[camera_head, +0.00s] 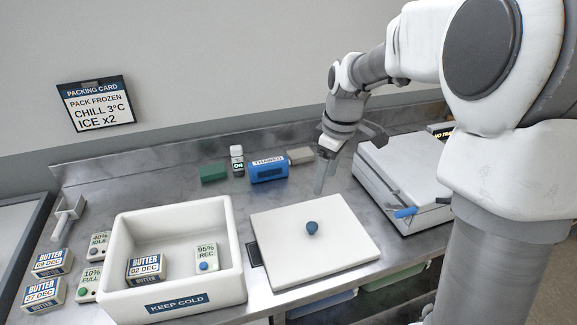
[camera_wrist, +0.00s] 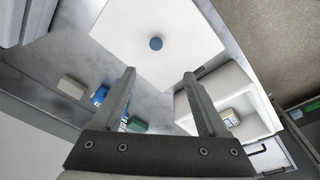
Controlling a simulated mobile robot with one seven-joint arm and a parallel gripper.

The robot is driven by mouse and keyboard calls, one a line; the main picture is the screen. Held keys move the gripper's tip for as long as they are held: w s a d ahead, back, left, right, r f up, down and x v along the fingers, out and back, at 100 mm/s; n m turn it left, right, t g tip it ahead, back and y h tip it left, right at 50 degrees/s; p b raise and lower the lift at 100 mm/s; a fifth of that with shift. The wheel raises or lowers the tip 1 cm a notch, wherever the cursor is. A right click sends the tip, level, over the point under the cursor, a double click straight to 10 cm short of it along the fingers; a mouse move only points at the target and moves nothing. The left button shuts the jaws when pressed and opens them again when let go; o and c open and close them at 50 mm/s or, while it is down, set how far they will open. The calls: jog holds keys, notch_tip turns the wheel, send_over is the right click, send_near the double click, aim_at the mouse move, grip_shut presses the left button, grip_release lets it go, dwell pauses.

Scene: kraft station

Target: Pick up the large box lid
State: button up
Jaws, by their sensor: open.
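The large box lid (camera_head: 291,245) is a flat white square panel with a round dark blue knob (camera_head: 312,228) near its middle. It lies on the steel counter, just right of the white box marked KEEP COLD (camera_head: 178,303). In the wrist view the lid (camera_wrist: 185,25) and its blue knob (camera_wrist: 156,43) show at the top, beyond my fingertips. My gripper (camera_head: 345,165) is above the counter behind the lid, apart from it. In the wrist view the gripper (camera_wrist: 160,74) has its two fingers wide apart with nothing between them.
The open box holds a butter pack (camera_head: 146,268) and a 95% REC logger (camera_head: 206,258). Behind the lid stand a blue THAWED pack (camera_head: 268,171), a green block (camera_head: 213,172) and a small bottle (camera_head: 237,160). A white hinged case (camera_head: 405,175) stands right. Butter packs and loggers sit left.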

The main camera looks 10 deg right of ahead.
notch_tip(320, 180, down, 2)
jog(key=w+n, duration=0.1)
jog(key=w, duration=0.1)
send_over(313, 225)
jog(key=shift+y, duration=0.3)
notch_tip(313, 225, down, 11)
jog(key=shift+s+d+f+p, duration=0.1)
jog(key=shift+f+p, duration=0.1)
jog(key=shift+p, duration=0.1)
jog(key=shift+f+p, duration=0.3)
jog(key=shift+f, duration=2.65)
jog(key=shift+c, duration=0.2)
grip_shut()
